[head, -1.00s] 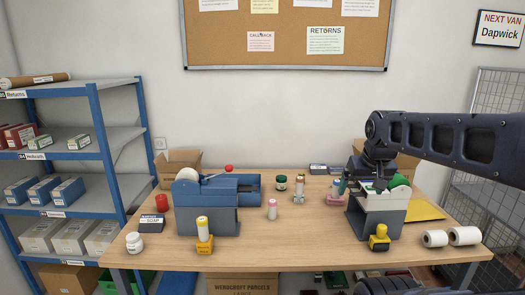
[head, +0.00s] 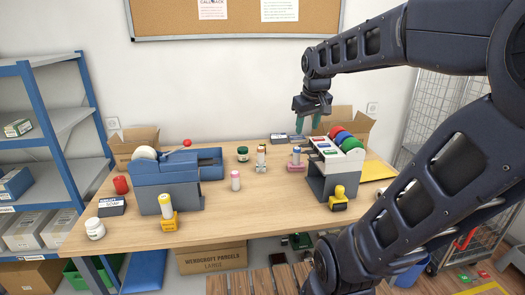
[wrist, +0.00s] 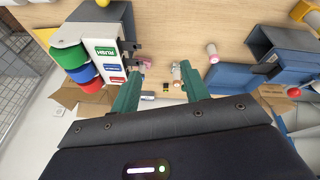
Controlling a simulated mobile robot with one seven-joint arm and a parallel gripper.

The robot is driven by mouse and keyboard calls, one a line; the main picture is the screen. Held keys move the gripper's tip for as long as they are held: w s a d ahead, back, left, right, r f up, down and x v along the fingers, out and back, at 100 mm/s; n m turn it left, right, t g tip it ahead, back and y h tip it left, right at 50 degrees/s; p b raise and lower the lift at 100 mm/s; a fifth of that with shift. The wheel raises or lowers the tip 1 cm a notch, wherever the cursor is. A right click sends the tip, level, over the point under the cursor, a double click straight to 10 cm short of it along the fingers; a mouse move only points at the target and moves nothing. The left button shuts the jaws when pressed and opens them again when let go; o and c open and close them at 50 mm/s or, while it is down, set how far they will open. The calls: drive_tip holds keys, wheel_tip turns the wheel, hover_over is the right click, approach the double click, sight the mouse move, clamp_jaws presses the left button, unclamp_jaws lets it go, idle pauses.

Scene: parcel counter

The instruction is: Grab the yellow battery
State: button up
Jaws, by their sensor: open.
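A small pale cylinder with a yellow band (head: 165,205) stands upright in a yellow stand (head: 168,223) at the front left of the table; it looks like the yellow battery, though its markings are too small to read. In the wrist view the yellow stand shows at the upper right edge (wrist: 301,10). My gripper (head: 309,123) is open and empty, pointing down above the back right of the table, beside the label dispenser and far right of the yellow cylinder. In the wrist view nothing is held between its teal fingers (wrist: 161,80).
The dispenser (head: 322,180) with red, blue and green rolls stands right. A blue-grey tape dispenser (head: 180,184) stands just behind the yellow stand. A pink-topped cylinder (head: 235,181) stands mid-table. A yellow-handled stamp (head: 338,197) is front right. A white jar (head: 95,228) is front left.

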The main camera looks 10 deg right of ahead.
drive_tip(key=w+a+r+n, duration=0.15)
drive_tip(key=w+n, duration=0.25)
drive_tip(key=w, duration=1.2)
drive_tip(key=n+g+h, duration=0.2)
drive_tip(key=n+g, duration=0.2)
drive_tip(key=n, duration=0.8)
hover_over(263, 145)
drive_tip(key=a, duration=0.2)
wheel_tip(263, 145, down, 25)
drive_tip(key=f, duration=0.2)
drive_tip(key=d+f, duration=0.1)
drive_tip(key=f, duration=0.2)
drive_tip(key=shift+f, duration=0.15)
drive_tip(key=shift+w+d+f, duration=0.15)
drive_tip(key=shift+f, duration=0.7)
drive_tip(key=shift+w+d+f, duration=0.2)
drive_tip(key=shift+f, duration=0.65)
drive_tip(key=shift+w+d+f, duration=0.15)
drive_tip(key=shift+f, duration=0.7)
drive_tip(key=shift+c, duration=0.3)
clamp_jaws()
